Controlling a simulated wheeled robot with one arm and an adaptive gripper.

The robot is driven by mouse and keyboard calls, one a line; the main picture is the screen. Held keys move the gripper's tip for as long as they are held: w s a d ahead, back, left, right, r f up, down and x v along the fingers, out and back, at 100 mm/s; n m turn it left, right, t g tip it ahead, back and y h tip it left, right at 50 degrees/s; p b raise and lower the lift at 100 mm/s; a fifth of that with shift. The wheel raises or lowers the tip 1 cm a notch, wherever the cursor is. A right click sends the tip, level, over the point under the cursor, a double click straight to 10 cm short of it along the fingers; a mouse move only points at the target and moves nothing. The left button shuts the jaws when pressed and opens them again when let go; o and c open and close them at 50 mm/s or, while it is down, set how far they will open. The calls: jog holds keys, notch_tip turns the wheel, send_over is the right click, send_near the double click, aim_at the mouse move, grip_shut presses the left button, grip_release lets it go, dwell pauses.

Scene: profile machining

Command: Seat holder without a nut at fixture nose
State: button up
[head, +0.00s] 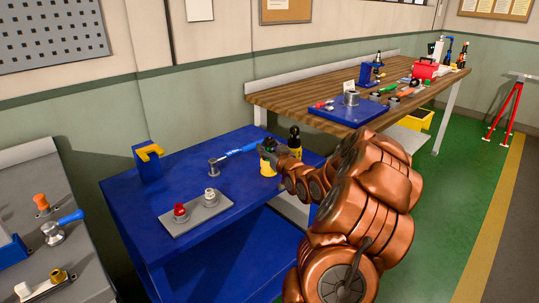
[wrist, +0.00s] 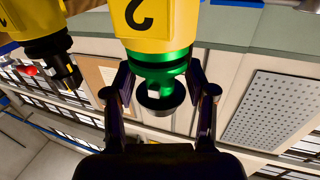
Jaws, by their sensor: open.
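In the wrist view, which looks inverted, a yellow stand (wrist: 155,18) with a dark curved mark carries a green-collared piece (wrist: 160,65). This piece ends in a black round nose (wrist: 160,97) with a pale square spot. My gripper (wrist: 160,92) is open, with one finger on each side of the black nose; I cannot tell whether they touch it. In the head view, my gripper (head: 268,150) is at this yellow stand (head: 268,169) on the blue table. I cannot tell from these views which piece is the holder without a nut.
A second yellow stand with a black top (head: 295,141) stands close behind my gripper. A grey plate (head: 183,226) bears red-topped and white-topped pieces. A blue-handled tool (head: 237,151) and a blue block with a yellow hook (head: 149,163) are farther left. The blue table's (head: 250,215) front right is clear.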

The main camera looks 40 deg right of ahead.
grip_shut()
dwell(0.4)
jog(key=shift+r, duration=0.15)
